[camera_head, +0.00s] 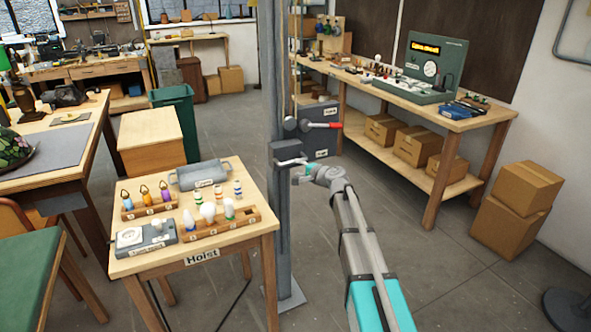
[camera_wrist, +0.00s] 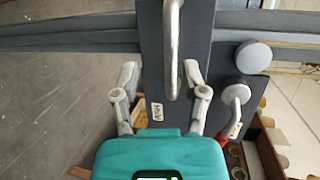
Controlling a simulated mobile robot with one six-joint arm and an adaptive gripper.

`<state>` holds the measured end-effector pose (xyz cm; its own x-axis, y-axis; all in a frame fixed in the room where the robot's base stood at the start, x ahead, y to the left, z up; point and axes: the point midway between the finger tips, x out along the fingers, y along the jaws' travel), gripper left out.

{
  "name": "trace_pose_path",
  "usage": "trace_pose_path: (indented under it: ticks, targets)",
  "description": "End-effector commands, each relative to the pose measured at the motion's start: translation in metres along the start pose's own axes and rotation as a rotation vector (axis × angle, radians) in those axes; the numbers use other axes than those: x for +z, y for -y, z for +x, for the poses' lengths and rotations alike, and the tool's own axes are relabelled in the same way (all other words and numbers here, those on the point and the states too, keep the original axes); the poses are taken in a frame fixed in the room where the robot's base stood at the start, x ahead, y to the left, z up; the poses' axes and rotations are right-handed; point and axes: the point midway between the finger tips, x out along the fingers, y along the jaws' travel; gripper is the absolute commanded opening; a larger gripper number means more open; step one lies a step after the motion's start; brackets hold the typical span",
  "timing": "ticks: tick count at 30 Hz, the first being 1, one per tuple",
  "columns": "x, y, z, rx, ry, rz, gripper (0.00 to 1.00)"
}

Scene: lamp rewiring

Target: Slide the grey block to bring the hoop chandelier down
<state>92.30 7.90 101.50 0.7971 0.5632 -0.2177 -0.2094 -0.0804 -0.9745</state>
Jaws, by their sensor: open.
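The grey block (camera_head: 284,153) sits on the tall grey post and has a pale metal handle (camera_head: 292,162) at its front. In the wrist view the dark grey block (camera_wrist: 150,75) fills the middle, and its handle loop (camera_wrist: 172,50) hangs down from the top edge. My gripper (camera_head: 302,174) is just right of the handle in the head view. In the wrist view my gripper (camera_wrist: 161,78) is open, with one finger on each side of the handle, nearer the right finger. Contact cannot be told. The hoop chandelier is not in view.
A long workbench (camera_head: 450,121) stands at the back right.

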Motion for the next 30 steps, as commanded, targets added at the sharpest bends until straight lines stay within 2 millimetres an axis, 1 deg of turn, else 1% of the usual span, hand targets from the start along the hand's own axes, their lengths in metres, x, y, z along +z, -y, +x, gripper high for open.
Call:
trace_pose_path:
  ticks: [1,3,12,30]
  targets:
    - [-0.003,-0.001,0.007,0.000,0.013,0.000,0.57]
    - [-0.004,-0.001,0.013,-0.002,0.031,0.000,0.57]
    - [-0.006,-0.001,0.029,-0.007,0.085,-0.003,0.57]
    - [-0.006,0.000,0.029,-0.008,0.093,-0.003,0.57]
